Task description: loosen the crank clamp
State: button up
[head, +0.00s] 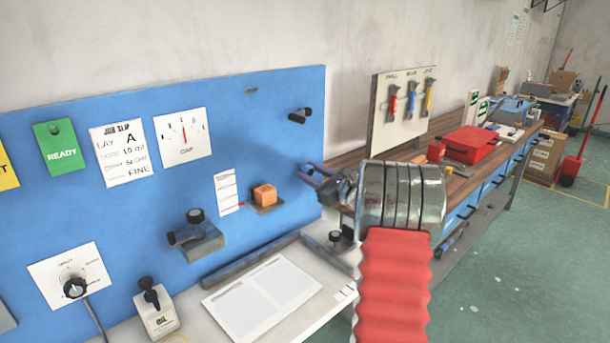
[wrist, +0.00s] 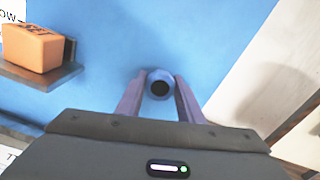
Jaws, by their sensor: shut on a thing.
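My gripper (wrist: 160,98) is shut on a round blue-grey knob (wrist: 160,80) with a dark centre, in front of the blue board. In the head view my gripper (head: 309,172) is at the board's right edge and hides most of that knob. I cannot tell how the knob joins the crank clamp. A dark peg-like fitting (head: 299,115) sticks out of the board above my gripper. A grey block with a black knob (head: 197,235) is mounted lower left.
An orange block (head: 264,194) sits on a small shelf left of my gripper; it also shows in the wrist view (wrist: 32,47). A white sheet (head: 262,298) lies on the bench below. A workbench with a red case (head: 470,144) and a tool board (head: 401,105) stands behind right.

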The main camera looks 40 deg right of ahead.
jog(key=shift+w+a+f, duration=0.1)
jog(key=shift+a, duration=0.1)
jog(key=n, duration=1.5)
jog(key=shift+f, duration=0.1)
jog(key=n, duration=0.5)
jog(key=shift+f, duration=0.1)
jog(key=shift+n, duration=0.4)
jog(key=o, duration=1.1)
jog(key=shift+d, duration=0.1)
jog(key=shift+c, duration=0.2)
